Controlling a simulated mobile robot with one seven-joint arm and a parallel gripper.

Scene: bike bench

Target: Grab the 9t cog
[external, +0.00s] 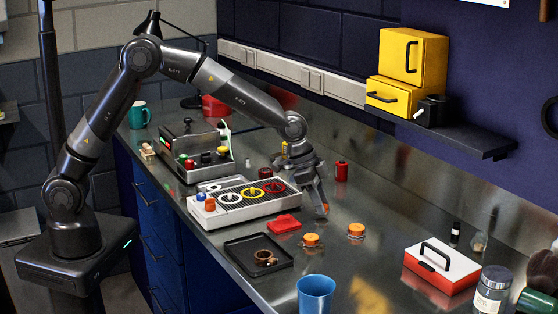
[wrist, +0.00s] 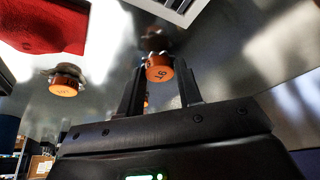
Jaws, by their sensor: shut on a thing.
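An orange-faced cog (wrist: 159,68) with dark markings that look like an upside-down "9t" is between my fingertips in the wrist view. My gripper (wrist: 160,72) is shut on it; the gripper also shows in the external view (external: 322,208), low over the bench, where a bit of orange shows at the fingertips. I cannot tell whether the cog touches the bench. Two more orange-topped cogs stand on the bench in the external view, one nearer the front (external: 311,240) and one to its right (external: 356,231). Another orange cog (wrist: 65,82) stands apart at left in the wrist view; its label is unclear.
A red dish (external: 284,223) and a black tray (external: 258,254) with a brown item lie left of the orange cogs. A grey case (external: 243,207) with coloured rings stands behind. A red bottle (external: 341,171), red-white box (external: 441,267) and blue cup (external: 315,295) stand around.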

